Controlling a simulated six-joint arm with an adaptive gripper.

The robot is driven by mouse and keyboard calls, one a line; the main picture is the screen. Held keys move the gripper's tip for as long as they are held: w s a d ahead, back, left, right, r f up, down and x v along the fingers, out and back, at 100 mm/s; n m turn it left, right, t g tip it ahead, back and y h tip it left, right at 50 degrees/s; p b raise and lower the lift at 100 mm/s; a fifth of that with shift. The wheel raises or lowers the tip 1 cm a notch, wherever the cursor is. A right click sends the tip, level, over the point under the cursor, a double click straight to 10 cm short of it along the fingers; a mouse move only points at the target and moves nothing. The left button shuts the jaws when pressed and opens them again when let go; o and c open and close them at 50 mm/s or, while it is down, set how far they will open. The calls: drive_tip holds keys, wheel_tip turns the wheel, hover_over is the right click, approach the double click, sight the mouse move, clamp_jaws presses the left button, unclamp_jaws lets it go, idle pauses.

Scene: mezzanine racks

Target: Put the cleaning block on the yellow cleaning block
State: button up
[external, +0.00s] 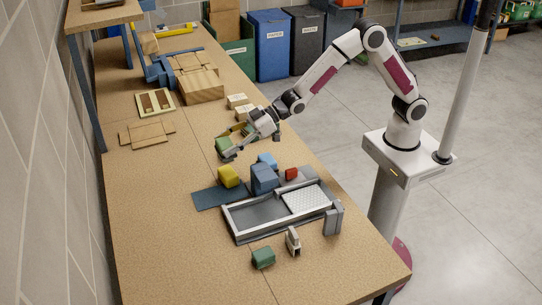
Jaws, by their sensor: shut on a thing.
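The yellow cleaning block (228,176) sits on a dark blue-grey mat (207,198) on the long workbench. My gripper (229,152) is above the bench, behind the yellow block in the picture and apart from it. It is shut on a green block (223,144), partly hidden by the fingers. This looks like the cleaning block. Another green block (263,258) lies near the front of the bench.
A large blue block (264,180), a light blue block (267,158) and a red block (291,174) stand right of the yellow block. A grey-framed tray (240,236) lies in front. The bench's left front is clear.

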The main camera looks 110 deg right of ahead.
sight(229, 171)
drive_tip(key=shift+f, duration=1.85)
drive_tip(key=shift+f, duration=1.85)
drive_tip(key=shift+f, duration=0.5)
drive_tip(key=o, duration=1.1)
drive_tip(key=shift+r, duration=0.2)
